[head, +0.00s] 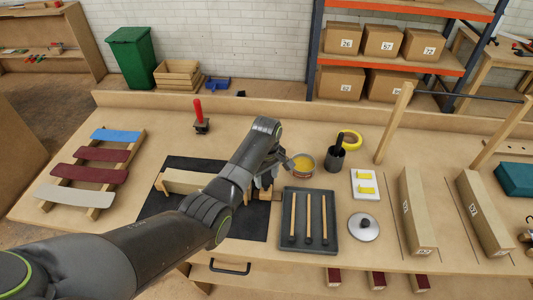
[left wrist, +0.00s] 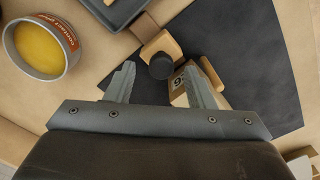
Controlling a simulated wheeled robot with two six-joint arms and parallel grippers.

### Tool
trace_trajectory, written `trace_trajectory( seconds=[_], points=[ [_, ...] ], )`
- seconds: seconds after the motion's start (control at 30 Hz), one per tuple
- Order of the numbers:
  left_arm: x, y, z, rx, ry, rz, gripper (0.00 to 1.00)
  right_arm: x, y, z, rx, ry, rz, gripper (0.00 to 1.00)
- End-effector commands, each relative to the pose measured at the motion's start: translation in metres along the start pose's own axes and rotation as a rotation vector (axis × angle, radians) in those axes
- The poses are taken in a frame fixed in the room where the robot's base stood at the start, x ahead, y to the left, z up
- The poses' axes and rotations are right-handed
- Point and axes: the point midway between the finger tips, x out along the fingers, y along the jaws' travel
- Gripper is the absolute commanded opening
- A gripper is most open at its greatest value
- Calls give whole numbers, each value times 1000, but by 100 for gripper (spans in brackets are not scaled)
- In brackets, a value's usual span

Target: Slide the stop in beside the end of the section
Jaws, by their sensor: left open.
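The section, a pale wooden block (head: 182,181), lies on the black mat (head: 245,222); its numbered end shows in the left wrist view (left wrist: 179,87). A small wooden piece with a black knob (left wrist: 161,46), which looks like the stop, sits close beside that end; I cannot tell whether they touch. My left gripper (head: 264,184) is over this spot, partly hiding it in the head view. In the left wrist view its two fingers (left wrist: 167,83) are apart, with the knob and section end showing between and beyond them. My right gripper is not in view.
A dark tray (head: 287,243) with several wooden sticks stands just right of the mat. A red-handled tool (head: 199,115) is at the back. Slatted rack (head: 127,155) at left.

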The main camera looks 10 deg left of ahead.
Motion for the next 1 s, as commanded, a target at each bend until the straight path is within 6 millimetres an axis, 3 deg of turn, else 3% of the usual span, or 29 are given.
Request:
trace_trajectory(
  seconds=[0.43, 0.6, 1.0],
  points=[
    [-101, 1, -1, 1, 5, 6, 49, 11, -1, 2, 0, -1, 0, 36],
    [-142, 0, 0, 0, -1, -1, 49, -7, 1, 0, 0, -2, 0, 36],
    [-158, 0, 0, 0, -1, -1, 49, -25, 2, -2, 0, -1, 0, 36]
  ],
)
